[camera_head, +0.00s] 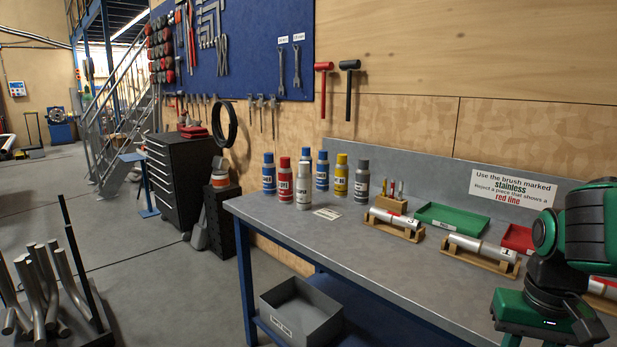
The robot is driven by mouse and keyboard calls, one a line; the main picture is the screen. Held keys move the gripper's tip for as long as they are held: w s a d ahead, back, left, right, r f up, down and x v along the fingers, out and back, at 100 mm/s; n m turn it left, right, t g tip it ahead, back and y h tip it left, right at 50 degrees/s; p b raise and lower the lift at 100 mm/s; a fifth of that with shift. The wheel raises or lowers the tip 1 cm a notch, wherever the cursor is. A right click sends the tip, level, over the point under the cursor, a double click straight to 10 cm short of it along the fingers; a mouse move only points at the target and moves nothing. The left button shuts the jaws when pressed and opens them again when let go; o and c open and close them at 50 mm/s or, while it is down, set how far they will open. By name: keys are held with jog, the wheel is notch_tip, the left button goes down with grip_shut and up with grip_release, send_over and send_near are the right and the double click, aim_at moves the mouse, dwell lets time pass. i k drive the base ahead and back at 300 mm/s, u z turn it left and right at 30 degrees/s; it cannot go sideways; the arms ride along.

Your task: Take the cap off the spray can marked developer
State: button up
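Several spray cans stand upright in a group on the left part of the grey bench. A white-grey can (303,188) is at the front; its small label seems to read as part of "developer", but I cannot read it surely. Its cap looks to be on. Around it stand a red can (285,182) marked like "dye", a blue can (268,176), another blue can (321,172), a yellow can (341,177) and a grey can (361,183). One more can is mostly hidden behind. My green and black arm is at the right edge, far from the cans; my gripper is not visible.
The bench (290,222) has a small card (327,214) before the cans. To the right are a brush holder (390,204), pipe pieces on wooden cradles (394,224), a green tray (451,220) and a red tray (518,239). A grey bin (300,312) sits below.

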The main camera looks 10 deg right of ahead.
aim_at(303, 166)
jog(key=u, duration=0.4)
jog(key=i, duration=0.4)
jog(key=u, duration=0.8)
jog(key=i, duration=2.15)
jog(key=z, duration=0.95)
jog(key=i, duration=0.55)
jog(key=z, duration=0.45)
